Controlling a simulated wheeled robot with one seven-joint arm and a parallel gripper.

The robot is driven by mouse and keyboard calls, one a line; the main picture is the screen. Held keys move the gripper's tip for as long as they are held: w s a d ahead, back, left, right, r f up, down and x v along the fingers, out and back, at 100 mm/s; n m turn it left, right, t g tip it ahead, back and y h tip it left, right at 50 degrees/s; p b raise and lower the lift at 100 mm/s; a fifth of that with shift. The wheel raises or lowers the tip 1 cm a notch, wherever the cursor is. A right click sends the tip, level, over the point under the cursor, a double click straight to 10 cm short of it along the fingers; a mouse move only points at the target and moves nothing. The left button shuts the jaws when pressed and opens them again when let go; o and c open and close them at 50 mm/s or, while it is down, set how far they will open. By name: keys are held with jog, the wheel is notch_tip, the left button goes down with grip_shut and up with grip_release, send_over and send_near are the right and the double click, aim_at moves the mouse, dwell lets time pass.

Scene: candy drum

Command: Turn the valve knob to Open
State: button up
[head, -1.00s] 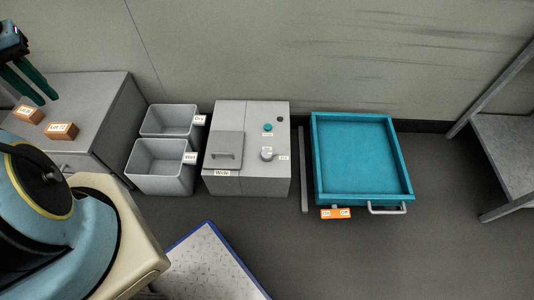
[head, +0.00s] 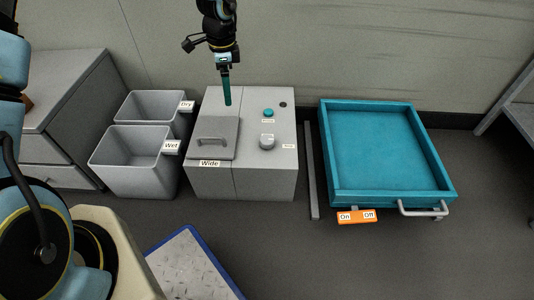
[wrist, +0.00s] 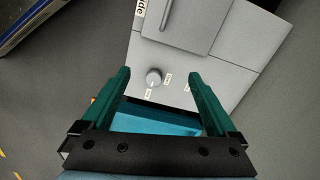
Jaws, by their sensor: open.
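The valve knob (head: 267,142) is a small round grey knob on the right half of the grey machine's top (head: 250,175). Small white labels sit behind it and to its right, too small to read. Its pointing direction cannot be told. In the wrist view the knob (wrist: 153,77) shows beyond the fingertips, between the two finger lines. My gripper (head: 228,103) hangs above the machine, left of and behind the knob in the head view, fingers down. In the wrist view the green fingers (wrist: 160,73) stand apart, empty and not touching the knob.
A teal button (head: 268,112) lies behind the knob. A handled lid (head: 226,128) marked Wide is to its left. Two grey bins (head: 117,165) stand left; a teal tray (head: 330,160) with an orange On/Off plate (head: 357,217) stands right, past a grey bar (head: 312,180).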

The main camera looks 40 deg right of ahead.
aim_at(267, 139)
jog(key=s+d+f+m+b, duration=0.2)
jog(key=s+d+f+b, duration=0.1)
jog(key=d+f, duration=0.25)
jog(key=s+d+f+m+b, duration=0.2)
jog(key=s+d+f+m, duration=0.15)
jog(key=f, duration=0.35)
jog(key=shift+n, duration=0.45)
notch_tip(267, 139, down, 10)
jog(key=b, duration=0.3)
jog(key=shift+d+f, duration=0.1)
jog(key=shift+d, duration=0.05)
jog(key=c, duration=1.4)
